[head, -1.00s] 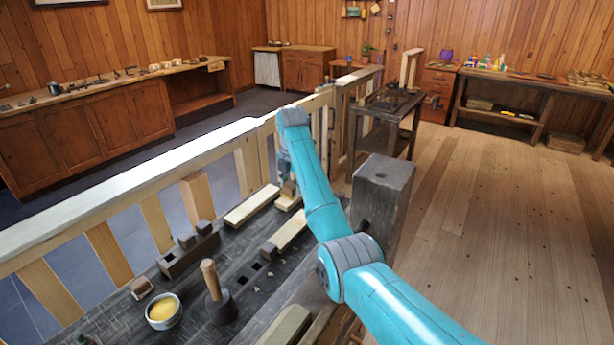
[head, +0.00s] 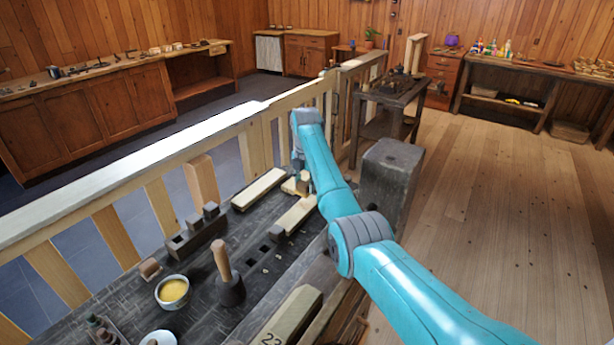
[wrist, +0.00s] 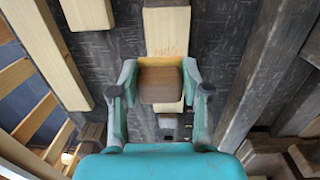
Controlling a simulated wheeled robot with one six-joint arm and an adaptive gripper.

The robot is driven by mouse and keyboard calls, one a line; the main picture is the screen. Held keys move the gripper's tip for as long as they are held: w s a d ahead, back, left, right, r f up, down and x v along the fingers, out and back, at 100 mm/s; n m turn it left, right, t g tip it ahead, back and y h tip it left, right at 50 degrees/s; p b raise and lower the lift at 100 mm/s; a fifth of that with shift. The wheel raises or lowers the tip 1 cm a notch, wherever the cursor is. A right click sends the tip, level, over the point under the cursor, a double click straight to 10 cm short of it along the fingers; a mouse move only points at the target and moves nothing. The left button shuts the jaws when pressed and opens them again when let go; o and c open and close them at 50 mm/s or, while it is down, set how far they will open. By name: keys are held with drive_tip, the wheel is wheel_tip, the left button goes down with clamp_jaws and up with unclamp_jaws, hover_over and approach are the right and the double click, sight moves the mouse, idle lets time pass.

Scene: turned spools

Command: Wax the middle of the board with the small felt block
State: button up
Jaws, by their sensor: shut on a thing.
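My gripper (wrist: 160,92) is shut on a small brown felt block (wrist: 160,84), which has a yellow band along its upper edge in the wrist view. The pale board (wrist: 167,36) lies behind the block and shows above and below it. Whether the block touches the board cannot be told. In the head view my gripper (head: 302,184) is at the far end of the board (head: 298,214), and my arm hides part of it. A bowl of yellow wax (head: 172,291) stands at the near left of the dark bench.
A second pale board (head: 258,190) lies left of the first. A brown block (head: 150,268), a mallet (head: 229,283), a dark holder with blocks (head: 196,237) and a pale beam (head: 292,315) occupy the near bench. A slatted rail (head: 125,172) runs along the left.

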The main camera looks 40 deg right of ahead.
sight(309, 202)
drive_tip(key=shift+g, duration=0.3)
drive_tip(key=f, duration=0.1)
drive_tip(key=s+f, duration=0.1)
drive_tip(key=f, duration=0.3)
drive_tip(key=shift+s+a, duration=0.35)
drive_tip(key=shift+a, duration=0.05)
drive_tip(key=shift+w+d+f, duration=0.25)
drive_tip(key=shift+w+f, duration=0.15)
drive_tip(key=shift+w, duration=0.3)
drive_tip(key=shift+d+f, duration=0.1)
drive_tip(key=shift+d, duration=0.65)
drive_tip(key=shift+d+r, duration=0.2)
drive_tip(key=shift+r, duration=0.05)
wheel_tip(309, 202, up, 4)
drive_tip(key=shift+w+r, duration=0.1)
drive_tip(key=shift+r, duration=0.9)
drive_tip(key=shift+r, duration=0.1)
drive_tip(key=shift+r, duration=1.4)
